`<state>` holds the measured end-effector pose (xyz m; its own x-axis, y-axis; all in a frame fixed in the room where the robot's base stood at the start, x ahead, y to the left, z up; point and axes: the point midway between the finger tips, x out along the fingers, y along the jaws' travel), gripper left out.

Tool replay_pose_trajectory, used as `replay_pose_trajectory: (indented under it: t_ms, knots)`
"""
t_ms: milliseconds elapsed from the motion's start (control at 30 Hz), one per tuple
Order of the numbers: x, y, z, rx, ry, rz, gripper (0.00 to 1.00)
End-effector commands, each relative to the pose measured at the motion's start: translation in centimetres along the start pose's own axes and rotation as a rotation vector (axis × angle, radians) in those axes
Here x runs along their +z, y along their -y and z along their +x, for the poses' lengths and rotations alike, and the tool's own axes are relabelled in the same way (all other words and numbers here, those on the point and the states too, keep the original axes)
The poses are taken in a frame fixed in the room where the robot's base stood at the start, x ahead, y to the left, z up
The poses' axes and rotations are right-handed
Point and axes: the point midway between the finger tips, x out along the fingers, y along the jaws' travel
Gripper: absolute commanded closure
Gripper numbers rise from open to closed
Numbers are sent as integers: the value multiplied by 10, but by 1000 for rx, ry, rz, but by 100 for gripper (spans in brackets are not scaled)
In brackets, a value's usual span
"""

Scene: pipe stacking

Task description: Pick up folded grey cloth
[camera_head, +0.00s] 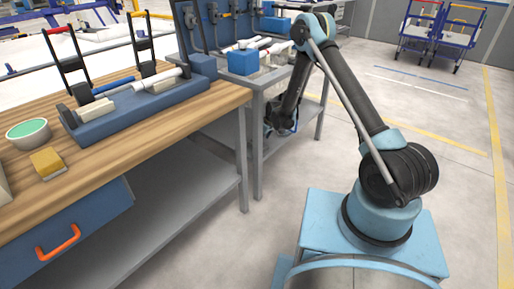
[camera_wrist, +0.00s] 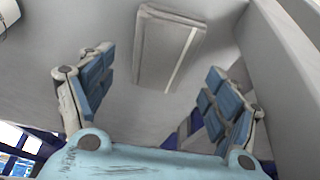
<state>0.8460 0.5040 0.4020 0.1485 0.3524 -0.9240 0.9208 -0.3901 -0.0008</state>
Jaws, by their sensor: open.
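The folded grey cloth (camera_wrist: 160,45) shows in the wrist view as a flat grey rectangle with a pale stripe along one side. It lies on a grey surface, ahead of and between my fingers. My gripper (camera_wrist: 160,72) is open, its two blue-padded fingers wide apart with nothing between them. The cloth looks apart from both fingers. In the head view my gripper (camera_head: 282,131) hangs low beside the grey table, below its top. The cloth is not visible in the head view.
The grey table (camera_head: 262,80) carries a blue box (camera_head: 242,62) and white pipes. A wooden workbench (camera_head: 200,110) at left holds a blue pipe rack (camera_head: 140,113), a green bowl (camera_head: 28,132) and a yellow block (camera_head: 47,162). A grey wall or panel rises at right in the wrist view.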

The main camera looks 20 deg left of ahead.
Motion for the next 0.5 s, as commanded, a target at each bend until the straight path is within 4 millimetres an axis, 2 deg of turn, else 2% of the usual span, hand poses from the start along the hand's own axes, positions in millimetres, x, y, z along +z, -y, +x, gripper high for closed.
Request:
replay_pose_trajectory:
  t_ms: [200,500]
  knots:
    - [1,-1,27,0,0,0,18]
    - [1,-1,36,0,0,0,18]
